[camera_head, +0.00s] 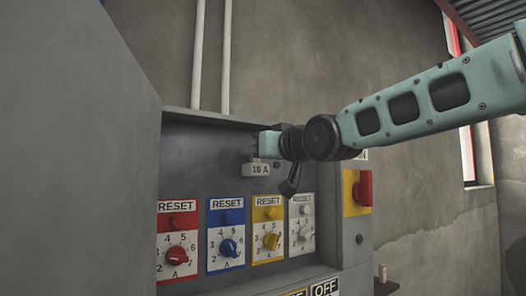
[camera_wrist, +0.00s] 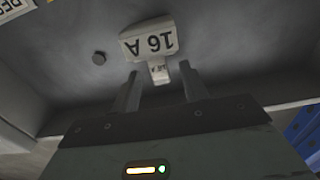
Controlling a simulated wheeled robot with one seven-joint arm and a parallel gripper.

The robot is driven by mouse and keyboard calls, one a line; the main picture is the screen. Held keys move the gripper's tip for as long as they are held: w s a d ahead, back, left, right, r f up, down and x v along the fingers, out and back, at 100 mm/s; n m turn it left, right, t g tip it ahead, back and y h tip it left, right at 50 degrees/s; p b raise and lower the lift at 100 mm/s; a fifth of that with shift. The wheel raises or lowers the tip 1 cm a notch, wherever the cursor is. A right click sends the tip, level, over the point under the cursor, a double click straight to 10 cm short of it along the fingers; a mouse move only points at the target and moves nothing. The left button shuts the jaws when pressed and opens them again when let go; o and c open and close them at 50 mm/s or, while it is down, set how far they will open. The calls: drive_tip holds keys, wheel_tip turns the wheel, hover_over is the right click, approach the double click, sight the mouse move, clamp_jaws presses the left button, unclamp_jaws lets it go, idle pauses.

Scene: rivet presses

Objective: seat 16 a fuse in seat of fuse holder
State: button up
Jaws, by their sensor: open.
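The fuse holder is a pale block marked "16 A" (camera_head: 256,169) on the grey panel, and it also shows upside down in the wrist view (camera_wrist: 148,40). A small white fuse with a "16 A" mark (camera_wrist: 158,72) meets the holder's edge; how deep it sits in the seat I cannot tell. My gripper (camera_wrist: 160,80) is open, with one finger on each side of the fuse and gaps visible between. In the head view my gripper (camera_head: 258,151) is just above the holder, and the fuse is not distinguishable there.
Below the holder are red (camera_head: 177,240), blue (camera_head: 226,234), yellow (camera_head: 268,228) and white (camera_head: 302,224) RESET panels with knobs. A red switch on a yellow plate (camera_head: 357,192) is at the right. A dark round stud (camera_wrist: 99,58) stands beside the holder.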

drive_tip(key=shift+s, duration=0.1)
drive_tip(key=p+v, duration=0.3)
drive_tip(key=v, duration=1.4)
drive_tip(key=shift+p, duration=0.35)
drive_tip(key=shift+s+d, duration=0.1)
drive_tip(key=shift+d, duration=0.05)
